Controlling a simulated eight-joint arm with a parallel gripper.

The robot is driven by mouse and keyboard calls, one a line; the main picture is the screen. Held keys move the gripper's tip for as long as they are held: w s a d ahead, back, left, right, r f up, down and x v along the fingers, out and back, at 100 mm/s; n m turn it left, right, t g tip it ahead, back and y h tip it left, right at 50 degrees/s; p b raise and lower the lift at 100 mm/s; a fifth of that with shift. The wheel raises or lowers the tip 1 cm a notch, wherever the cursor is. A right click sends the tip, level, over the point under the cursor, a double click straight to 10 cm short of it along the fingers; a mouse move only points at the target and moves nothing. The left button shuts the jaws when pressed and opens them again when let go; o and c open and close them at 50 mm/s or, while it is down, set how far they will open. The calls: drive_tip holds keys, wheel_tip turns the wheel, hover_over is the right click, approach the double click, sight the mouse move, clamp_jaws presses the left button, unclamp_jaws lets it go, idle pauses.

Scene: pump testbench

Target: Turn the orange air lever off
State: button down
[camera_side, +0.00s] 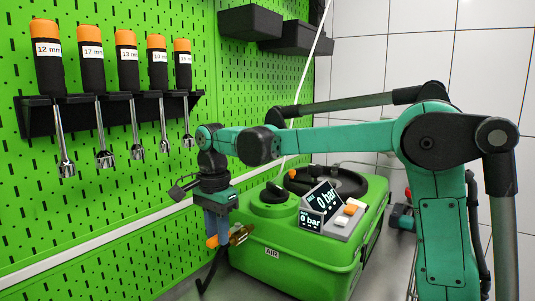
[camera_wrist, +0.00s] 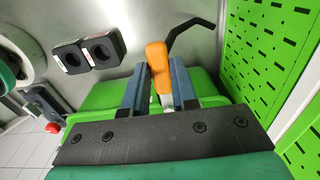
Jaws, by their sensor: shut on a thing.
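The orange air lever (camera_side: 212,241) shows at the front left corner of the green pump case (camera_side: 290,260), beside a brass fitting (camera_side: 240,234) and near the "AIR" label (camera_side: 272,253). My gripper (camera_side: 216,228) points down over it, with its blue-grey fingers at the lever. In the wrist view, the lever (camera_wrist: 157,62) stands between the two fingers of my gripper (camera_wrist: 158,68), which is shut on it. Part of the lever and its pivot are hidden by the fingers.
A green pegboard (camera_side: 100,210) stands close on the left, with several orange-handled tools (camera_side: 48,60) in a black rack. A black bent hose (camera_side: 208,274) hangs below the lever. In the wrist view, black blocks with round holes (camera_wrist: 90,52) lie at upper left.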

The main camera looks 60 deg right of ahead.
drive_tip(key=shift+s, duration=0.15)
idle(0.6)
drive_tip(key=shift+s+d+n, duration=0.85)
drive_tip(key=shift+d+n, duration=0.05)
drive_tip(key=shift+n, duration=2.1)
drive_tip(key=shift+s+d+n, duration=0.9)
drive_tip(key=shift+d+n, duration=0.05)
drive_tip(key=shift+n, duration=2.05)
drive_tip(key=shift+s+d+n, duration=0.85)
drive_tip(key=shift+d+n, duration=0.05)
drive_tip(key=shift+n, duration=2.1)
drive_tip(key=c, duration=0.7)
unclamp_jaws()
drive_tip(key=shift+r, duration=2.8)
